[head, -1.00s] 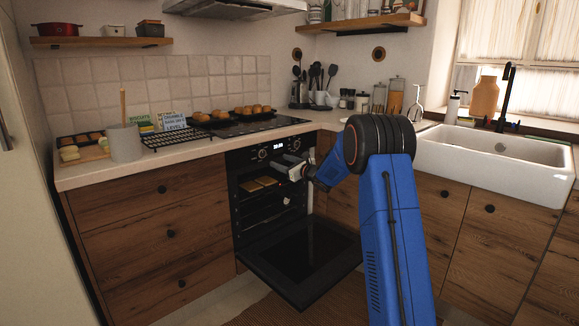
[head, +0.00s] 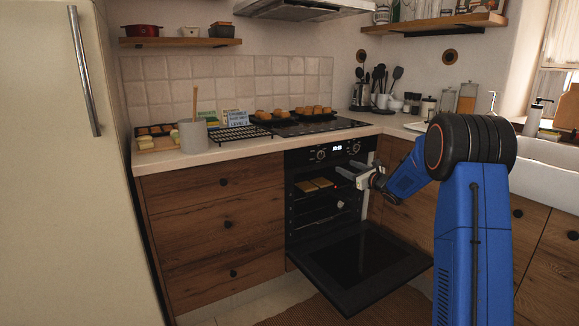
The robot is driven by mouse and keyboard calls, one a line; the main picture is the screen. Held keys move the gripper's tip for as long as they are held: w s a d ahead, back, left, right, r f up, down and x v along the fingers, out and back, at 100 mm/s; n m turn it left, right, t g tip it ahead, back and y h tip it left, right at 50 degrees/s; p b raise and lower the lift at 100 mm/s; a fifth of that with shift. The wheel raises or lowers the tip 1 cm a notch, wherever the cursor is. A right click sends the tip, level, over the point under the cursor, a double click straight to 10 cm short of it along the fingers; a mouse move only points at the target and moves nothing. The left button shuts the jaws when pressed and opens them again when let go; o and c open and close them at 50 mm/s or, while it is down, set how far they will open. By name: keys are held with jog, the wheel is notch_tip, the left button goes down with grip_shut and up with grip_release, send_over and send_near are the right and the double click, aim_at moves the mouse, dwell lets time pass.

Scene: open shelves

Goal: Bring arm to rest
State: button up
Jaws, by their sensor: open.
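My gripper (head: 348,176) is at the end of my blue arm, in front of the upper part of the oven opening, and its fingers point left. It is open, and I see nothing between the fingers. The oven (head: 322,160) has its door (head: 362,255) folded down below the gripper. The gripper looks apart from the oven's front, but the exact gap is hard to tell. Part of the oven's right side is hidden behind the gripper and wrist.
The counter above holds a cooling rack (head: 240,134), trays of baked rolls (head: 293,114), a grey crock (head: 193,137) and a tray of pieces (head: 155,130). A fridge (head: 50,170) stands at the left, a white sink (head: 547,170) at the right. Wooden drawers (head: 215,215) flank the oven.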

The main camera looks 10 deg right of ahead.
jog(key=s+a+r+m+g+h, duration=0.1)
jog(key=s+r+m+h, duration=0.2)
jog(key=s+m, duration=0.55)
jog(key=s+r+m+g+h, duration=0.2)
jog(key=s+m+h, duration=0.1)
jog(key=s+m, duration=0.5)
jog(key=s+a+r+m+g+h, duration=0.1)
jog(key=s+r+m+h, duration=0.2)
jog(key=s+m, duration=0.55)
jog(key=s+a+f+m+g, duration=0.2)
jog(key=s+m, duration=0.4)
jog(key=s, duration=0.8)
jog(key=s+a+f+m+g+y, duration=0.1)
jog(key=s+a+f+m+g, duration=0.2)
jog(key=s+f, duration=0.4)
jog(key=s+a+f+m+g+y, duration=0.1)
jog(key=s+a+f+m, duration=0.3)
jog(key=s, duration=1.8)
jog(key=m+g, duration=0.1)
jog(key=m, duration=0.3)
jog(key=shift+s+a+f+m+g, duration=0.2)
jog(key=shift+f+m+g, duration=0.1)
jog(key=shift+g, duration=0.1)
jog(key=shift+w, duration=0.1)
